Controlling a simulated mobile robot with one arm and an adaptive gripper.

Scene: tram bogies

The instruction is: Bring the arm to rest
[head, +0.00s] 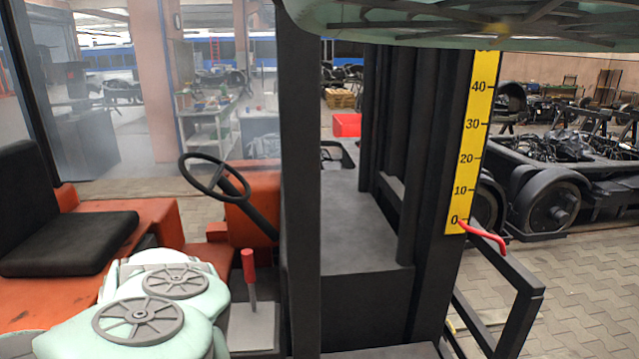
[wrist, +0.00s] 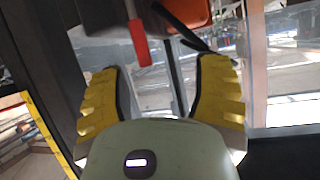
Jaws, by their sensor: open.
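My gripper (wrist: 160,75) shows in the wrist view with its two yellow ridged fingers spread wide apart. Nothing is held between them. The red handle of a lever (wrist: 138,42) stands past the fingertips in that view, nearer the left finger, and no contact shows. In the head view the same red-handled lever (head: 249,268) stands upright on a grey plate beside the steering wheel. Pale green links of my arm (head: 150,310) fill the lower left of the head view. My gripper does not show in the head view.
A black seat (head: 70,240) and steering wheel (head: 214,176) sit on the orange vehicle. A dark post (head: 300,180) and mast stand close by. A yellow scale (head: 472,140) has a red pointer (head: 484,234) near 0. Bogies (head: 560,190) stand at right on paved floor.

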